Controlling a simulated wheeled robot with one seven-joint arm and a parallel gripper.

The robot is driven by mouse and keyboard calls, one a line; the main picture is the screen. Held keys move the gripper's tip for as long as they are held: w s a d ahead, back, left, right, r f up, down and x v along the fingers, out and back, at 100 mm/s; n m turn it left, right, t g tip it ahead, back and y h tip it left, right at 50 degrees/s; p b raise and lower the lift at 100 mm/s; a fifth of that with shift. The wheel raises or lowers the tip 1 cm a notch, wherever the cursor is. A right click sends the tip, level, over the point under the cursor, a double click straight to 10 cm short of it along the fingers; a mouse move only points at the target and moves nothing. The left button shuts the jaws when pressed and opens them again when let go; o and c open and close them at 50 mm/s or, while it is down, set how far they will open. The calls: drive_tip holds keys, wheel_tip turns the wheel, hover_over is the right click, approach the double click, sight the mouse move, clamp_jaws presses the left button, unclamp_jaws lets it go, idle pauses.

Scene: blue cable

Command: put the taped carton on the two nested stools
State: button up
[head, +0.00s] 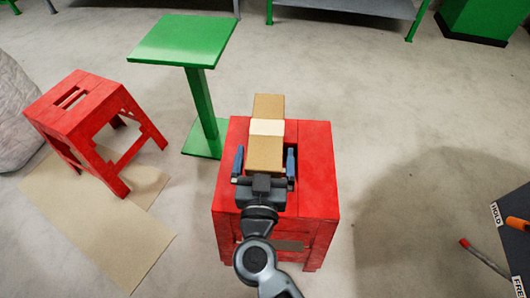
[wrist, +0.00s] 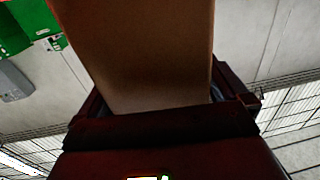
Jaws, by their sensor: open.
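The taped carton (head: 266,105), a long brown box with a pale tape band, lies over the top of the red nested stools (head: 317,170) in the head view. Its far end reaches past the stools' back edge. My gripper (head: 264,160) is open, with its blue fingers on either side of the carton's near part and a visible gap at each side. The carton (wrist: 150,50) fills the middle of the wrist view, with dark red surfaces below it. Whether the carton's underside fully touches the stool top is hard to tell. The lower stool is mostly hidden.
A single red stool (head: 80,95) stands at left beside a cardboard sheet (head: 130,230) on the floor. A green pedestal table (head: 183,40) stands close behind the nested stools. A dark panel with labels (head: 515,235) is at the right edge.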

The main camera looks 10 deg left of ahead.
drive_tip(key=s+p, duration=0.2)
drive_tip(key=s, duration=0.9)
drive_tip(key=shift+d, duration=0.4)
drive_tip(key=s+d+r+g, duration=0.1)
drive_tip(key=s+d+r, duration=0.3)
drive_tip(key=s+d, duration=0.3)
drive_tip(key=s+d+r+g, duration=0.1)
drive_tip(key=s+d+r, duration=0.3)
drive_tip(key=s+d, duration=0.4)
drive_tip(key=s+d+r+g+h, duration=0.1)
drive_tip(key=s+d+r, duration=0.3)
drive_tip(key=s+d, duration=0.4)
drive_tip(key=d, duration=0.2)
drive_tip(key=shift+s+d+m, duration=0.15)
drive_tip(key=shift+d+m, duration=0.25)
drive_tip(key=shift+c, duration=0.3)
